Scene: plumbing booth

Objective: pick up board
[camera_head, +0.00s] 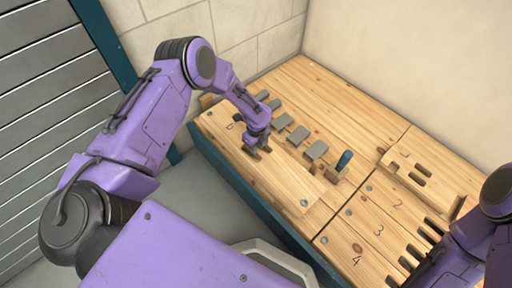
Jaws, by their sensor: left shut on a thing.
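The board (280,185) is a long pale wooden plank on the left part of the bench, with a mark at its far left end and a screw-like dot near its right end. My left gripper (257,150) reaches down onto the middle of the board and is shut on it; the fingertips are small and partly hidden. I cannot tell whether the board is clear of the bench top.
Several grey blocks (317,149) stand in a row behind the board, with a blue-handled piece (344,160) at the row's right end. A slotted wooden block (420,172) lies at right. The wooden bench (350,110) has numbered, slotted sections at right and a wall behind.

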